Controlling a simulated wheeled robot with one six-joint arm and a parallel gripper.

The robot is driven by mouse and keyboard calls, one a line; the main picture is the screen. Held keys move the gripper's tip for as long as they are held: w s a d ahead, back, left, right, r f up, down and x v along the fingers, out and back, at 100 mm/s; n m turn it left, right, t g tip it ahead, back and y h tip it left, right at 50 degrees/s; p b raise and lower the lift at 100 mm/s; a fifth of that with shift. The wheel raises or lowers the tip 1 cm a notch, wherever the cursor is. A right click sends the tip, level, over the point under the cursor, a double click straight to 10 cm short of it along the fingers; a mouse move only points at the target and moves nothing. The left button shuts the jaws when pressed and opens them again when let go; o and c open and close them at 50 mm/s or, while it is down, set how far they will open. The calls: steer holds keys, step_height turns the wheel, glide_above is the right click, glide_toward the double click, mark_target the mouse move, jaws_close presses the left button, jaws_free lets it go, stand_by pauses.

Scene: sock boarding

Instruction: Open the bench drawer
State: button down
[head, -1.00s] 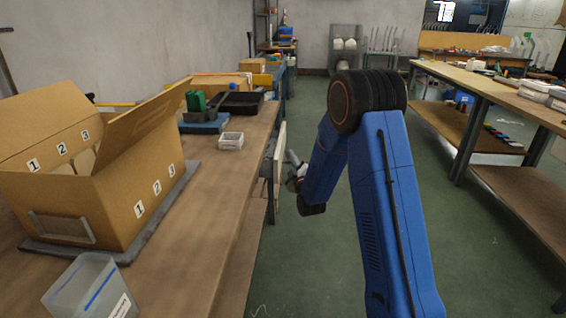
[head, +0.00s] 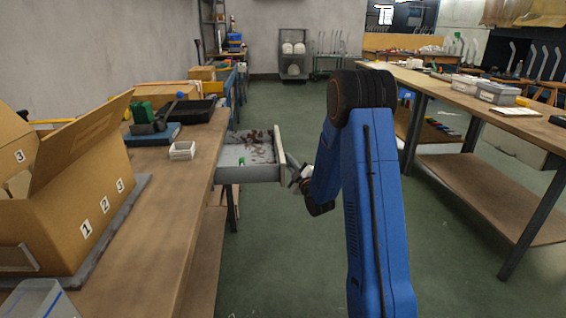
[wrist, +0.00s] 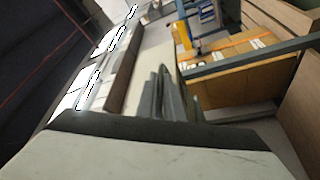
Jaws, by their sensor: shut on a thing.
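The bench drawer (head: 247,171) stands well out from the side of the left bench in the head view. It is a grey tray with a pale front panel (head: 283,160). Dark reddish bits and a small green piece lie inside it. My gripper (head: 296,178) is at the outer face of the front panel, shut on the drawer's handle. The handle itself is hidden by the gripper. In the wrist view a pale panel with a dark edge fills the bottom, and grey finger-like parts (wrist: 166,96) show behind it.
The left bench (head: 170,210) carries an open numbered cardboard box (head: 75,190), a small white box (head: 182,150), a green-and-black tool on a blue base and a clear bin (head: 35,300). A second bench (head: 455,90) stands to the right. The green floor between is clear.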

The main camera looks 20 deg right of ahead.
steer(key=shift+d, duration=0.1)
steer(key=c, duration=2.2)
jaws_free()
steer(key=shift+s, duration=0.1)
steer(key=v, duration=1.2)
